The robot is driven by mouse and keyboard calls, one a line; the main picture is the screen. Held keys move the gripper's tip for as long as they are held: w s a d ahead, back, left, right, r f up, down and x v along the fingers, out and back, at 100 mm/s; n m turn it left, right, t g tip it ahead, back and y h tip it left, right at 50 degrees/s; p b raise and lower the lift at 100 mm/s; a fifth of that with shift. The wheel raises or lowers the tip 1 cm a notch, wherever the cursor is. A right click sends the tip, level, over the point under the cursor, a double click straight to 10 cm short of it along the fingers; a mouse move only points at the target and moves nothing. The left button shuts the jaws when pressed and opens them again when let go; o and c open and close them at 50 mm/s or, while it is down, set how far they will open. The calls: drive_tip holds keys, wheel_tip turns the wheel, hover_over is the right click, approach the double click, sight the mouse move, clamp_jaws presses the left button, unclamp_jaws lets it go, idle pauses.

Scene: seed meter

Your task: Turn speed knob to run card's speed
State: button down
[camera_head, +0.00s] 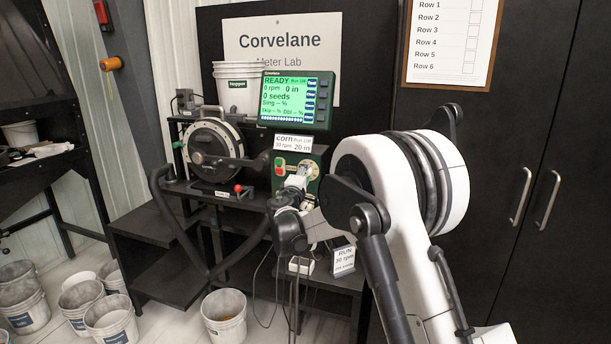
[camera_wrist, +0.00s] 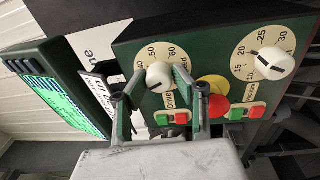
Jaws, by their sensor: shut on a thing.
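The speed knob (camera_wrist: 160,75) is a white round knob on a cream dial marked 50 and 60, on a dark green control box (camera_wrist: 130,48). My gripper (camera_wrist: 157,83) is shut on it, one finger on each side; the fingers partly hide the dial, and I cannot read the knob's setting. The run card (camera_head: 343,260) stands at the lower right and appears to read 30 rpm. A card (camera_head: 293,144) above the box reads corn, 30 rpm, 20 in.
A second white knob (camera_wrist: 276,63) with a 10 to 30 dial is beside the first. A red button (camera_wrist: 218,106) and small green and red buttons lie close to my fingers. The monitor (camera_head: 297,100) shows READY, 0 rpm, 0 in. The seed meter (camera_head: 214,150) stands left.

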drive_tip(key=c, duration=1.4)
unclamp_jaws()
drive_tip(key=shift+s, duration=0.1)
drive_tip(key=v, duration=1.2)
drive_tip(key=s+d+r+m+g, duration=0.2)
drive_tip(key=s+d+m+g, duration=0.15)
drive_tip(key=s+d, duration=0.6)
drive_tip(key=s+d+r+m+g, duration=0.25)
drive_tip(key=s+d+m, duration=0.25)
drive_tip(key=s+d, duration=0.45)
drive_tip(key=s+f+m+g+y, duration=0.1)
drive_tip(key=s+f+y, duration=0.1)
drive_tip(key=s, duration=0.7)
drive_tip(key=s+f+m+g+y, duration=0.2)
drive_tip(key=s+f, duration=0.2)
drive_tip(key=s, duration=0.6)
drive_tip(key=s+f+m+g+y, duration=0.1)
drive_tip(key=s+f+m+g, duration=0.1)
drive_tip(key=s, duration=0.7)
drive_tip(key=shift+s+a+f+m+y, duration=0.2)
drive_tip(key=shift+a+f+m+y, duration=0.05)
drive_tip(key=shift+a+f+y, duration=0.15)
